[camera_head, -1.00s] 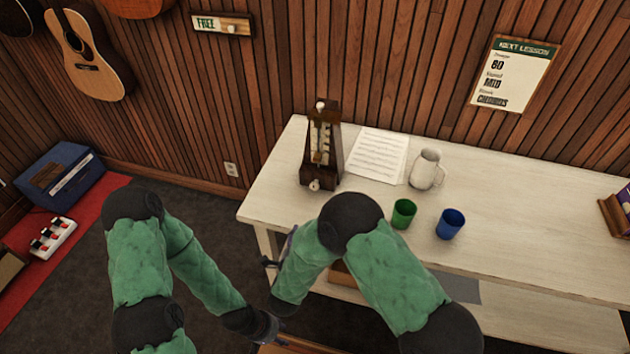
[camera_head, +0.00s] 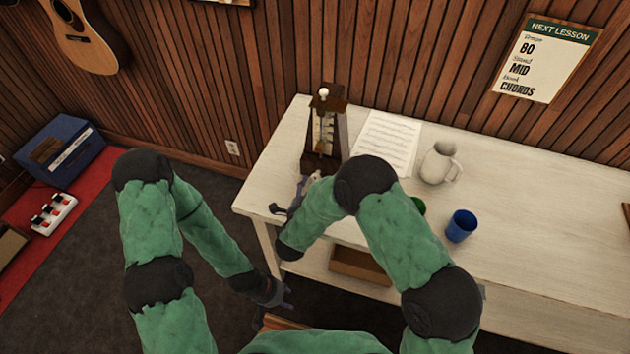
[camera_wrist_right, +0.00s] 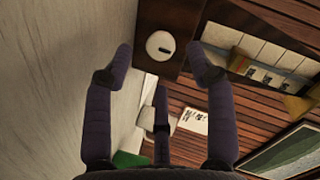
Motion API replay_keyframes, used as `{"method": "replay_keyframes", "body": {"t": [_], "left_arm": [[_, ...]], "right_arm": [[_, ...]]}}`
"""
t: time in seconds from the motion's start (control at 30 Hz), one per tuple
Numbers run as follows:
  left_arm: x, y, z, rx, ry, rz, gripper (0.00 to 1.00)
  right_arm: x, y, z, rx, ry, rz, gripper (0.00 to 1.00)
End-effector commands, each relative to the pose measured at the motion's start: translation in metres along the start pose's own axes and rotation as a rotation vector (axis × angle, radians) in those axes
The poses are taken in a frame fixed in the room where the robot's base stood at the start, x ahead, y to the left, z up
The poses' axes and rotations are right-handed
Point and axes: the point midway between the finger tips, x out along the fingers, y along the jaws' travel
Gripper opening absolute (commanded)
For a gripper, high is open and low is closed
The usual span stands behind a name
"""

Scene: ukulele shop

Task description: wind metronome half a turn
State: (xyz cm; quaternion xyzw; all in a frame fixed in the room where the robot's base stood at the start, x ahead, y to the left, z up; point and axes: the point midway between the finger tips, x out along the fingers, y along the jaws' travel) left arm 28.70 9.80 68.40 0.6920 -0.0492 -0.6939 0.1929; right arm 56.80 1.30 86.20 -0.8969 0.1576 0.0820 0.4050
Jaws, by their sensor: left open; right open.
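The metronome (camera_head: 326,125), a dark brown wooden case with a pale scale and a pendulum, stands upright at the table's left end. In the right wrist view its round white winding knob (camera_wrist_right: 160,45) shows on a brown face of the case. My right gripper (camera_head: 293,197) is at the metronome's lower front, partly hidden by my own arm. In the wrist view the open fingers of my right gripper (camera_wrist_right: 163,62) lie to either side of the knob, with gaps showing. My left gripper (camera_head: 277,293) is open and empty, low beside the table's left end.
A green cup (camera_head: 417,206) is mostly hidden behind my right arm. A box (camera_head: 358,265) sits on the shelf below.

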Motion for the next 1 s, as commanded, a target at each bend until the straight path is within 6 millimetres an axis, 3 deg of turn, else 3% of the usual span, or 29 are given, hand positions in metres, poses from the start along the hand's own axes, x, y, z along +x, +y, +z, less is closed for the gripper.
{"method": "replay_keyframes", "body": {"t": [0.1, 0.3, 0.7, 0.77, 0.9, 1.0], "left_arm": [[0.005, -0.002, 0.000, 0.000, 0.000, 0.000, 0.43], [0.009, -0.003, 0.000, 0.000, 0.000, 0.000, 0.43], [0.009, -0.003, -0.001, 0.000, 0.000, 0.000, 0.43], [0.009, -0.003, -0.001, 0.000, 0.000, 0.000, 0.43], [0.009, -0.003, -0.001, 0.000, 0.000, 0.000, 0.43], [0.010, -0.003, -0.001, 0.000, 0.000, 0.000, 0.43]], "right_arm": [[0.021, 0.002, 0.001, 0.001, 0.002, 0.001, 0.56], [0.042, 0.001, 0.001, 0.000, 0.000, 0.000, 0.56], [0.048, 0.000, 0.000, -0.001, -0.001, -0.001, 0.56], [0.048, 0.000, 0.000, -0.001, -0.001, -0.001, 0.42], [0.048, 0.000, 0.000, -0.001, -0.001, -0.001, 0.02], [0.048, 0.000, 0.001, -0.001, -0.002, -0.001, 0.00]]}}
